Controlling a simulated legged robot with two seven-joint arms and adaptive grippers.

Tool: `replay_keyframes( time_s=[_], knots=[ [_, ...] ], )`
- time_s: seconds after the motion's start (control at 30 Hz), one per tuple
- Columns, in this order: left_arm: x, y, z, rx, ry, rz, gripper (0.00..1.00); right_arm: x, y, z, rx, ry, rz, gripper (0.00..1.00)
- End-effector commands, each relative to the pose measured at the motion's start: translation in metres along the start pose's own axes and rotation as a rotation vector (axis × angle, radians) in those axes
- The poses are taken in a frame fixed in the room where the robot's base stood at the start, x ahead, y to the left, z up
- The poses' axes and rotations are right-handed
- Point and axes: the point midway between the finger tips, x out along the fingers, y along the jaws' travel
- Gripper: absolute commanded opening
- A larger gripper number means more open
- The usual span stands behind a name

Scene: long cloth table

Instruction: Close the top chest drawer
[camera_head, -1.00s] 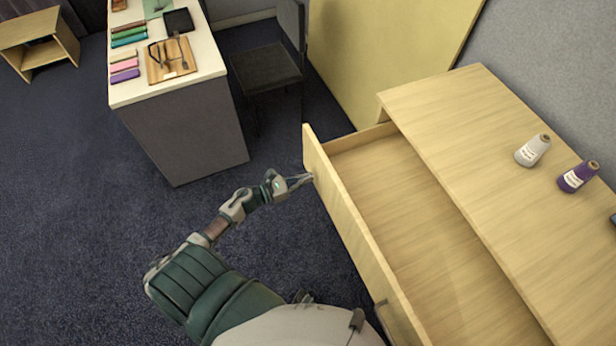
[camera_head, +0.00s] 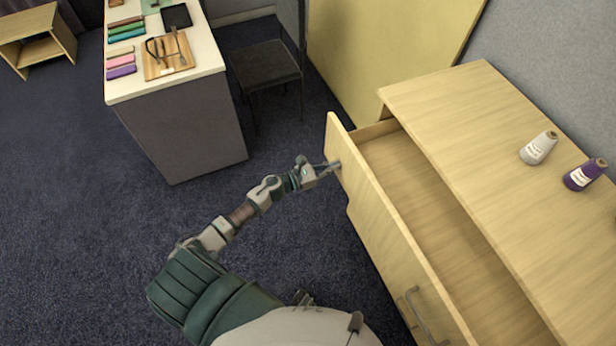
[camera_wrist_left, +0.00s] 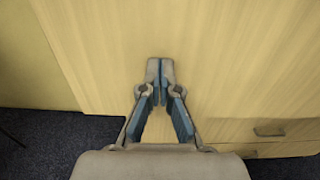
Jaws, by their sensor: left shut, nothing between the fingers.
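The wooden chest (camera_head: 440,95) stands at the right in the head view. Its top drawer (camera_head: 375,215) is pulled partly out, and the empty-looking inside shows between the front and the chest top. My left gripper (camera_head: 334,166) is shut and empty, with its fingertips at the outer face of the drawer front near its far end. In the left wrist view the shut fingertips (camera_wrist_left: 160,64) point at the wooden front (camera_wrist_left: 225,60), and contact looks likely but cannot be told for sure. A metal handle (camera_head: 418,312) is on the drawer front's near part. My right gripper is not in view.
Dark carpet left of the drawer is clear.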

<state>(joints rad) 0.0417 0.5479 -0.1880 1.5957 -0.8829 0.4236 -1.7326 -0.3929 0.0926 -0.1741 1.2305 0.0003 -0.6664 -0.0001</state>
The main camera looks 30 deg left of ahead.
Motion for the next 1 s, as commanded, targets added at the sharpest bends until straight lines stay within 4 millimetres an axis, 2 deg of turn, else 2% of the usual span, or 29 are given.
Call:
replay_keyframes(
  time_s=[0.03, 0.2, 0.3, 0.5, 0.73, 1.0],
  knots=[
    [0.019, 0.000, -0.002, 0.002, -0.003, -0.001, 0.00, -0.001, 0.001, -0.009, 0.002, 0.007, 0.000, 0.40],
    [0.075, -0.003, -0.003, 0.004, -0.001, -0.002, 0.00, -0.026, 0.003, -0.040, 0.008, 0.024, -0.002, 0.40],
    [0.104, -0.003, -0.003, 0.004, -0.001, -0.002, 0.00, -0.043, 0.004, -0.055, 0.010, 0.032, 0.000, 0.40],
    [0.149, -0.001, -0.002, 0.000, -0.002, -0.001, 0.00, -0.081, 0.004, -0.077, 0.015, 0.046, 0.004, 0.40],
    [0.177, 0.000, -0.001, 0.000, -0.001, 0.000, 0.00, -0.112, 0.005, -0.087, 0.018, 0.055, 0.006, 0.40],
    [0.185, -0.001, 0.001, 0.001, -0.001, 0.001, 0.00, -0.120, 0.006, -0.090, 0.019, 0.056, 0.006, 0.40]
  ],
)
